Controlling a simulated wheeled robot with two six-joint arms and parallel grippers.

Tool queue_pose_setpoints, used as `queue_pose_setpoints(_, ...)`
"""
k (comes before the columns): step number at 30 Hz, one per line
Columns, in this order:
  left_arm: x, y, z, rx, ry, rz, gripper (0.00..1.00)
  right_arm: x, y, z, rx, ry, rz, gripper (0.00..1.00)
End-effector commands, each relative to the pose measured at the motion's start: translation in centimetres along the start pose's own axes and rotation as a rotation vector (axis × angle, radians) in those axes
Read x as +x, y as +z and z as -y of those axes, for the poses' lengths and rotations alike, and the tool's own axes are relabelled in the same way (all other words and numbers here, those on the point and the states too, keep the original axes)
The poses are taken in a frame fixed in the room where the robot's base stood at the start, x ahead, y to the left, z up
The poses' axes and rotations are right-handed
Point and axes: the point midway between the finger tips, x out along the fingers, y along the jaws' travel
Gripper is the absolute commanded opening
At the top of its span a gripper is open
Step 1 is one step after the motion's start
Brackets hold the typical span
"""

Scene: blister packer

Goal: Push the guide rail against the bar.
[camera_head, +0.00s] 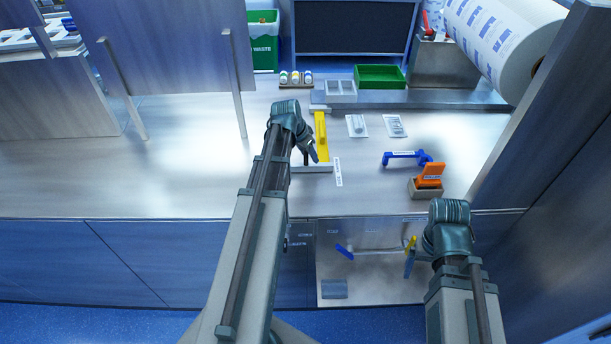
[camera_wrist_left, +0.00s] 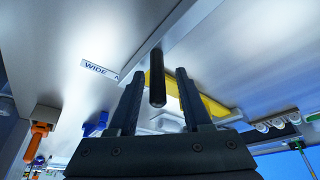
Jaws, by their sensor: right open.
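A yellow bar (camera_head: 321,128) lies on the bench, running from the back rail toward me. It also shows in the left wrist view (camera_wrist_left: 210,108). A pale strip that looks like the guide rail (camera_head: 318,169) lies crosswise at the bar's near end; I cannot tell whether they touch. A dark upright peg (camera_wrist_left: 157,78) stands by the strip's edge. My left gripper (camera_head: 309,155) is over the strip, its fingers apart on either side of the peg (camera_wrist_left: 160,85), with gaps showing. My right gripper (camera_head: 410,262) is open, low in front of the bench.
A "WIDE" label (camera_head: 338,172) lies right of the strip. A green tray (camera_head: 380,77) is at the back.

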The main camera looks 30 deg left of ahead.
Motion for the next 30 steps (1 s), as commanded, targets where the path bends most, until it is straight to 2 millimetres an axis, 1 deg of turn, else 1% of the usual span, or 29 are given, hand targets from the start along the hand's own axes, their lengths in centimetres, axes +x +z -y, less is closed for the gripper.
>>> queue_pose_setpoints(12, 0.0, 0.1, -0.1, 0.000, 0.001, 0.001, 0.49, 0.0, 0.0, 0.0, 0.000, 0.000, 0.000, 0.89)
queue_pose_setpoints(16, -0.3, 0.0, -0.1, 0.000, 0.001, 0.002, 0.49, -0.2, 0.0, 0.0, 0.000, 0.000, 0.000, 0.89)
queue_pose_setpoints(20, -1.1, 0.0, -0.1, 0.000, 0.001, 0.002, 0.49, -1.0, 0.1, -0.1, 0.000, 0.000, 0.000, 0.89)
queue_pose_setpoints(30, -3.7, 0.0, -0.1, -0.001, 0.001, 0.002, 0.49, -3.5, 0.2, -0.3, 0.000, 0.000, 0.000, 0.89)
